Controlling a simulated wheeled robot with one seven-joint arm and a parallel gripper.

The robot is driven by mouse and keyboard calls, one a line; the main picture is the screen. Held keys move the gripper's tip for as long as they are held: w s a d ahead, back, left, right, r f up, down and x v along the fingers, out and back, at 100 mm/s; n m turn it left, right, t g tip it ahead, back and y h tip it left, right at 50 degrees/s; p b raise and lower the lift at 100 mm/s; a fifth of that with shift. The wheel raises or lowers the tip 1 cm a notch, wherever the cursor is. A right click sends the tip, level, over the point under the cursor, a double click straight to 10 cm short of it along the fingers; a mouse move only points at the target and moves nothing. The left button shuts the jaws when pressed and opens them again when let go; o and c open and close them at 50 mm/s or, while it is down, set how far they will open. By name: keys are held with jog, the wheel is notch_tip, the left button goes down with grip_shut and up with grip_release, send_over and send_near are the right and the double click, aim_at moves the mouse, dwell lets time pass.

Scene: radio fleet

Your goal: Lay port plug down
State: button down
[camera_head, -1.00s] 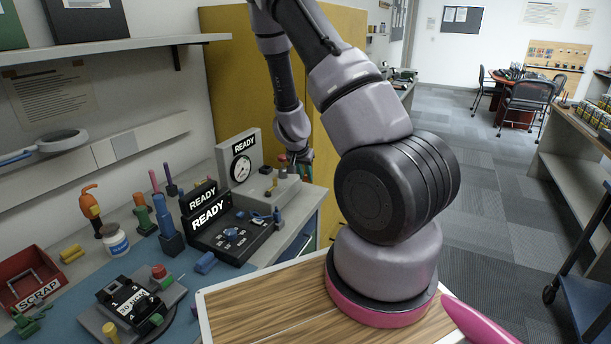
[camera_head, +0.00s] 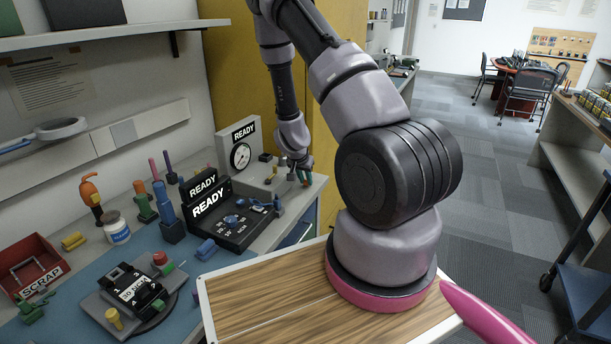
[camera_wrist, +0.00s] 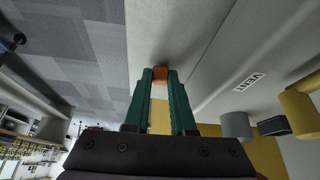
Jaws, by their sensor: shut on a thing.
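My gripper (camera_wrist: 160,84) has teal fingers and is shut on a small orange block, the port plug (camera_wrist: 160,74), at its fingertips in the wrist view. Beneath and beyond the plug is a pale grey surface; I cannot tell whether they touch. In the head view my gripper (camera_head: 302,179) is low at the right end of the workbench, beside the grey gauge unit (camera_head: 226,148) marked READY. The plug is too small to make out clearly there.
A black READY console (camera_head: 262,229) stands left of my gripper. A red SCRAP bin (camera_head: 38,262) is at the far left. The wrist view shows a VENT label (camera_wrist: 249,82) and a grey cylinder (camera_wrist: 236,125). Blue mat (camera_head: 95,272) lies partly bare.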

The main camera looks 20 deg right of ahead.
jog(key=c, duration=0.7)
grip_release()
jog(key=v, duration=1)
jog(key=shift+s+r, duration=0.2)
jog(key=shift+r, duration=0.1)
jog(key=shift+a, duration=0.1)
